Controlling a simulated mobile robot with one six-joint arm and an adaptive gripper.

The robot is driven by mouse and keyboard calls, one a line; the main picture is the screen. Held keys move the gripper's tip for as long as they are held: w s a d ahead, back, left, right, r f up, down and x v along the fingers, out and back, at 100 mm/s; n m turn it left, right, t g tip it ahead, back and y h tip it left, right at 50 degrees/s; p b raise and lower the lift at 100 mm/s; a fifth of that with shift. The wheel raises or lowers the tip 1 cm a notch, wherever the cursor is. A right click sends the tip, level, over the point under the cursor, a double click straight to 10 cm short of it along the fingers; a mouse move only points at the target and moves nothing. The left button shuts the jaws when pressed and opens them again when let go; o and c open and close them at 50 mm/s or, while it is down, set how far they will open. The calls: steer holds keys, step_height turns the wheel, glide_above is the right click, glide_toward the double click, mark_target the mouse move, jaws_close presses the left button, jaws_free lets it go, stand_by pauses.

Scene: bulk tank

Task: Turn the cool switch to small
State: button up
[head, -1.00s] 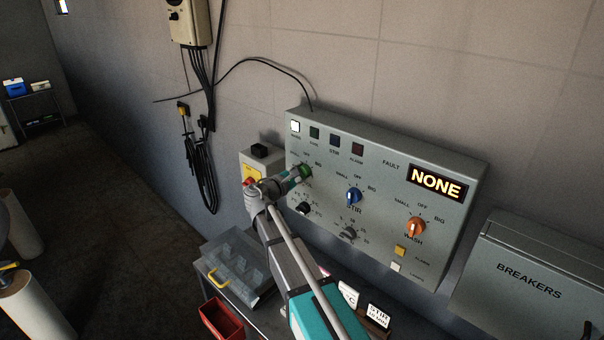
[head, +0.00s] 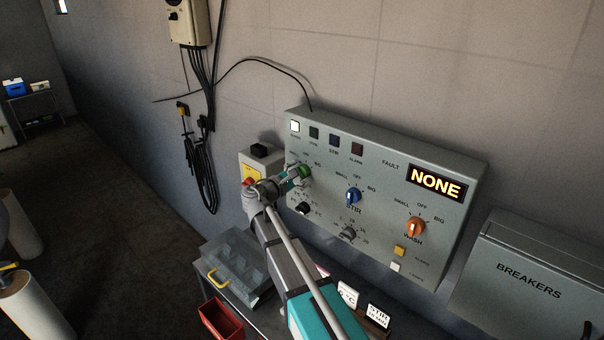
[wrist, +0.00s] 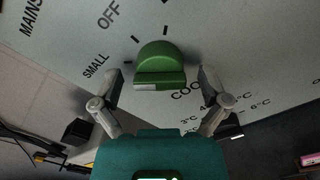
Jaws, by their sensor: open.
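The cool switch is a green knob (head: 305,172) at the left of the grey control panel; it is central in the wrist view (wrist: 160,62). Its grip bar lies roughly level there, with a white mark at its left end, on the side of the SMALL label (wrist: 96,66). The OFF label (wrist: 108,15) is farther up. The COOL lettering is partly hidden below the knob. My gripper (wrist: 162,88) is open, with one finger on each side of the knob and a visible gap to both. In the head view my gripper (head: 288,180) partly covers the knob's surroundings.
The blue STIR knob (head: 353,196), the orange WASH knob (head: 416,228) and a black dial (head: 303,208) are nearby on the panel. A display (head: 436,183) reads NONE. A box with a red button (head: 249,182) stands left of the panel. A clear bin (head: 238,268) is below.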

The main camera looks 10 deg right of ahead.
steer(key=v, duration=1.1)
steer(key=shift+s, duration=0.1)
steer(key=s+d+f+m+g+y, duration=0.5)
steer(key=s+d+f+m+g, duration=0.3)
steer(key=d+f, duration=0.35)
steer(key=s+a+f+m+g+y, duration=0.1)
steer(key=s+f+m+y, duration=0.2)
steer(key=s, duration=0.4)
steer(key=s+a+f+m+g+y, duration=0.1)
steer(key=s+f+m+y, duration=0.3)
steer(key=s+m+y, duration=0.2)
steer(key=shift+s+g+y, duration=0.3)
steer(key=shift+s, duration=0.3)
